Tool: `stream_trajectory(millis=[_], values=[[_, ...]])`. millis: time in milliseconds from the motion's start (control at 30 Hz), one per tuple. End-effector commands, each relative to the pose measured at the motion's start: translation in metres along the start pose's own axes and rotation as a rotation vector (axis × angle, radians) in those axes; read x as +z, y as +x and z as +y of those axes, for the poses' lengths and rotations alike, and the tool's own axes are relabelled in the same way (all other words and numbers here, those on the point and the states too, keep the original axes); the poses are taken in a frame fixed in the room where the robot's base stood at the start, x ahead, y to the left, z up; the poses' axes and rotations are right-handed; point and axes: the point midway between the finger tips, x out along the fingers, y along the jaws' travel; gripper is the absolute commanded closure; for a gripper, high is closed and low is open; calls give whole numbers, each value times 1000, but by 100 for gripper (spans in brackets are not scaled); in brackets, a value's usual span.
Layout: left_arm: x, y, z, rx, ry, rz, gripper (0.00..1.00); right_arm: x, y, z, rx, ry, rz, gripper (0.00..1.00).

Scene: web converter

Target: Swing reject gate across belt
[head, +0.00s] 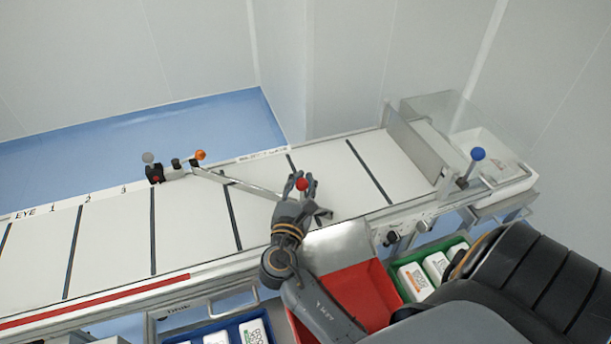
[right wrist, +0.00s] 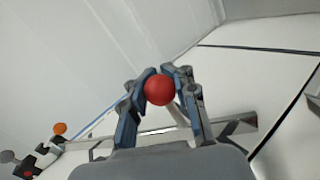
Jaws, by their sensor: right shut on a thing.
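The reject gate (head: 243,184) is a thin grey bar. It runs slantwise over the white belt (head: 110,240) from a pivot with an orange knob (head: 200,155) at the far edge toward the near edge. A red ball knob (head: 302,184) stands at its near end. My right gripper (head: 301,181) is shut on the red knob. In the right wrist view the red knob (right wrist: 159,91) sits between the fingers, and the orange knob (right wrist: 60,128) shows at lower left. My left gripper is not in view.
A red bin (head: 362,292) stands below the belt's near edge, beside a green bin (head: 458,246) and a blue bin (head: 272,322) with white packs. A lever with a blue knob (head: 477,154) stands at the right by a clear guard. A red strip (head: 95,302) lines the near rail.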

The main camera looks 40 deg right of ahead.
Motion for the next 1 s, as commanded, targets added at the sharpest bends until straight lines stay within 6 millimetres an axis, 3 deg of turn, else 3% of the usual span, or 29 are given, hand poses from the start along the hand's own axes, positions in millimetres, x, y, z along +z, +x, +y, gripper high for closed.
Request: stream_trajectory(millis=[367, 400, 500, 833, 1000], values=[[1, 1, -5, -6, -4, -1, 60, -11, -8, 0, -4, -4, 24, 100], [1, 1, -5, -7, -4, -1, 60, -11, -8, 0, -3, -4, 25, 70], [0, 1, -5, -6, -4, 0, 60, -10, -7, 1, -2, -4, 22, 50], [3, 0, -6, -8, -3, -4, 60, -6, -6, 0, -2, -2, 14, 48], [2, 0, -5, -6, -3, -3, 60, -7, -25, 0, -2, -3, 17, 48]])
